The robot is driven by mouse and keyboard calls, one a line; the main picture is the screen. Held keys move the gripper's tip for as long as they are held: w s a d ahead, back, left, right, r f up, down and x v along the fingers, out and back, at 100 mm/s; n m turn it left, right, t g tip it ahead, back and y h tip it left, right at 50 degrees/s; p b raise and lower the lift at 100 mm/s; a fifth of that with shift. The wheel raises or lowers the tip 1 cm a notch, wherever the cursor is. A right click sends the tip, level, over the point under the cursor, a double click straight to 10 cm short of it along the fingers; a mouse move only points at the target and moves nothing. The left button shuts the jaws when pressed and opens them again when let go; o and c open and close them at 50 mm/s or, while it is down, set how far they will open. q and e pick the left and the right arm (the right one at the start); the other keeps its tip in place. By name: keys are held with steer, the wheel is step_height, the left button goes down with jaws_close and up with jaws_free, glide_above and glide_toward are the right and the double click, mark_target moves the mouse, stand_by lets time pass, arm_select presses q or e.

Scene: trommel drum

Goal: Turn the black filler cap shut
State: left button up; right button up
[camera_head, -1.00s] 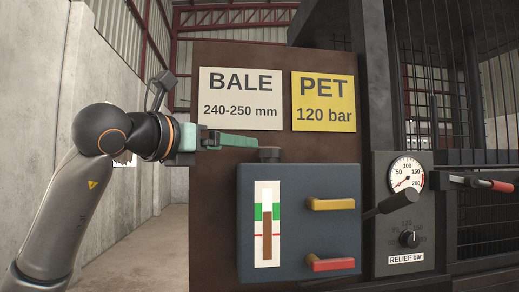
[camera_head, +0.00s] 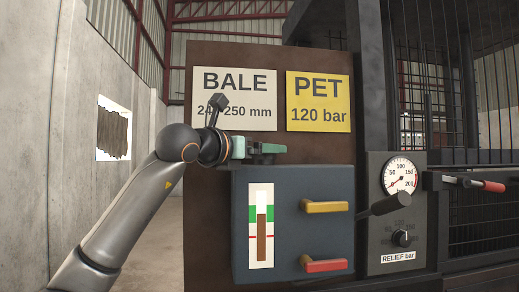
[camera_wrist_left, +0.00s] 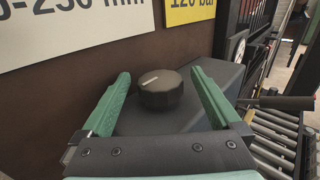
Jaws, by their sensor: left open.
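The black filler cap (camera_wrist_left: 160,95) sits on top of the dark blue-grey tank (camera_head: 292,188). It is round, with a short white line on its top that runs slantwise, near the left side in the left wrist view. My left gripper (camera_wrist_left: 160,76) is open, with one green finger on each side of the cap and a visible gap to both. In the head view the left gripper (camera_head: 266,148) is above the tank's top, and its fingers largely hide the cap (camera_head: 262,159). My right gripper is not in view.
The tank's front has a level gauge (camera_head: 261,225), a yellow handle (camera_head: 325,206) and a red handle (camera_head: 325,265). A brown panel with BALE (camera_head: 235,82) and PET (camera_head: 319,115) signs stands behind. A pressure gauge (camera_head: 399,176) and a black lever (camera_head: 390,205) are to the right.

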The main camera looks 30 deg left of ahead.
arm_select(q)
steer(key=shift+c, duration=0.3)
